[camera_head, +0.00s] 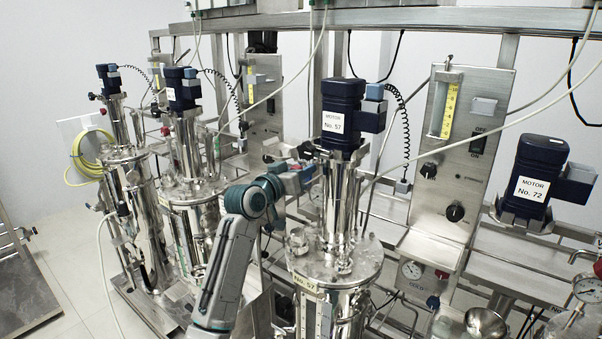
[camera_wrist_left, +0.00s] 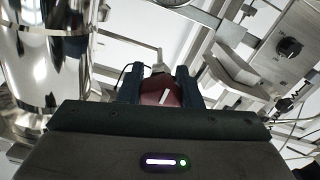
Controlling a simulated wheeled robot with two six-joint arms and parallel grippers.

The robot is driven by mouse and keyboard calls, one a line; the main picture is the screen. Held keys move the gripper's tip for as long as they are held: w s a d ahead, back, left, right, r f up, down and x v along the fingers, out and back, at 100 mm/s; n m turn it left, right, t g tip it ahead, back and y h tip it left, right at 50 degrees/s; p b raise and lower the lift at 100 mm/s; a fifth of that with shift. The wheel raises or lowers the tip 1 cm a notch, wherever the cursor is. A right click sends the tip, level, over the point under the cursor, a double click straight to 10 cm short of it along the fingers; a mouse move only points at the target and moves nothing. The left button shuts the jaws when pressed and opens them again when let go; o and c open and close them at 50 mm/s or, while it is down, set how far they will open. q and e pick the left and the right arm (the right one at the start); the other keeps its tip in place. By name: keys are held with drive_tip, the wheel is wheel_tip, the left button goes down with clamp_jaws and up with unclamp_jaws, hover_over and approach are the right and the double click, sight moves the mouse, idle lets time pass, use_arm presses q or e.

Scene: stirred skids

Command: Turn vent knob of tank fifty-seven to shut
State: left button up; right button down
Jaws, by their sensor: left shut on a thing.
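Tank fifty-seven (camera_head: 362,272) is a polished steel vessel with a "No. 57" tag on its rim. Its blue motor (camera_head: 343,97), labelled No. 57, stands upright on a steel column above the lid. My left gripper (camera_head: 310,172) reaches in from the left beside that column. The knob is not clearly visible in the head view. My right gripper is in neither view.
More steel tanks with blue motors (camera_head: 181,88) stand at the left. Motor 72 (camera_head: 535,175) is at the right. A steel panel (camera_head: 480,95) with a yellow gauge and black knobs stands behind. Pale hoses and a coiled black cable (camera_head: 405,130) hang near the column.

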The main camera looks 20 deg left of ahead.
use_arm(q)
drive_tip(key=shift+f, duration=0.1)
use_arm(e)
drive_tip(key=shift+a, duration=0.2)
use_arm(q)
drive_tip(key=o, duration=1)
drive_tip(key=shift+c, duration=0.2)
drive_tip(key=b+v, duration=0.2)
drive_tip(key=v, duration=0.8)
drive_tip(key=shift+s, duration=0.4)
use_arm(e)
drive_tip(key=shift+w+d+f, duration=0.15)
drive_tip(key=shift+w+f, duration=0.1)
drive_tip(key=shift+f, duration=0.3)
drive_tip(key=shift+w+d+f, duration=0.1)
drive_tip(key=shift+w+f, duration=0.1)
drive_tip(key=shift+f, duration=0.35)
use_arm(q)
drive_tip(key=shift+a, duration=0.15)
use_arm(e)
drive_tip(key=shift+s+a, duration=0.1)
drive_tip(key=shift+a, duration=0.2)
